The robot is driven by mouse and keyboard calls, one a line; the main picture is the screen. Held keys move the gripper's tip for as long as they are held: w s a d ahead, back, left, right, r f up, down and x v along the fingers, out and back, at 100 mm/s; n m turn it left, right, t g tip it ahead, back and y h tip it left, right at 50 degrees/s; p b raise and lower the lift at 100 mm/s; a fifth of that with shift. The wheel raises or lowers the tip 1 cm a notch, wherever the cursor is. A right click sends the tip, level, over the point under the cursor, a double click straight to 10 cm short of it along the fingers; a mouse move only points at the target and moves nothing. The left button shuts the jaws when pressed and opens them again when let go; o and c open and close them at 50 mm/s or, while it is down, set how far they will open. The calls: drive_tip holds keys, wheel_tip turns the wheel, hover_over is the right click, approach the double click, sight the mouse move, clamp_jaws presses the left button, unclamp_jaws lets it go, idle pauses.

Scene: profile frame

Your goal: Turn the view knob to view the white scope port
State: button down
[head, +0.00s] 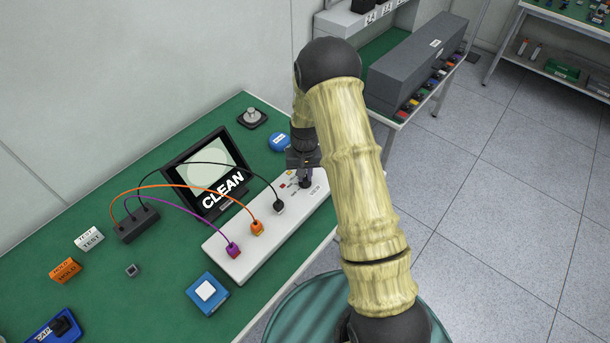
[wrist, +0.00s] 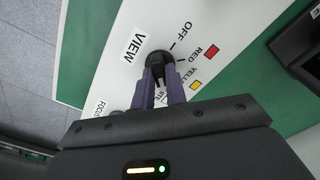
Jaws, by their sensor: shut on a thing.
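The dark view knob (wrist: 160,65) sits on the white panel beside the printed word VIEW in the wrist view. My gripper (wrist: 160,80) is shut on it, with a purple-grey finger on each side. OFF, RED and YELLOW markings lie to the right of the knob; red and yellow squares sit beside the last two. A further label is partly hidden by a finger. I cannot tell which mark the knob points to. In the head view my gripper (head: 304,180) is at the right end of the white scope box (head: 220,262). The monitor (head: 207,165) shows a pale disc and the word CLEAN.
Purple (head: 233,250), orange (head: 257,228) and black (head: 279,207) plugs sit in the box, their cables arching to a dark block (head: 137,225). A blue block (head: 207,294) stands in front.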

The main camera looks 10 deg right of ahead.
drive_tip(key=shift+w+r, duration=0.1)
drive_tip(key=shift+w, duration=0.05)
idle(0.3)
drive_tip(key=c, duration=1.4)
unclamp_jaws()
drive_tip(key=shift+c, duration=0.2)
wheel_tip(320, 180, up, 17)
drive_tip(key=b, duration=0.2)
drive_tip(key=shift+r+b, duration=0.15)
drive_tip(key=shift+b, duration=0.2)
drive_tip(key=s+r+n+t, duration=0.1)
drive_tip(key=s+t, duration=0.1)
drive_tip(key=s, duration=1.9)
drive_tip(key=shift+s+d+n+t, duration=0.15)
drive_tip(key=shift+s+n+t, duration=0.1)
drive_tip(key=shift+n+t, duration=0.05)
